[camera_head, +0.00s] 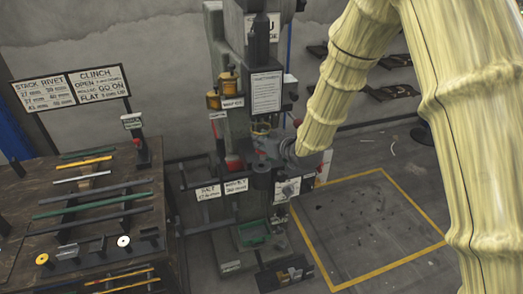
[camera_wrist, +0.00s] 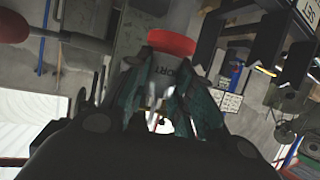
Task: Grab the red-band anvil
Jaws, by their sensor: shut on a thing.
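The held piece cannot be made out clearly there.
A dark bench (camera_head: 25,205) with rods on racks stands at the left. A green tray (camera_head: 252,235) sits low on the press base. A yellow-outlined floor area (camera_head: 370,225) lies to the right, mostly clear.

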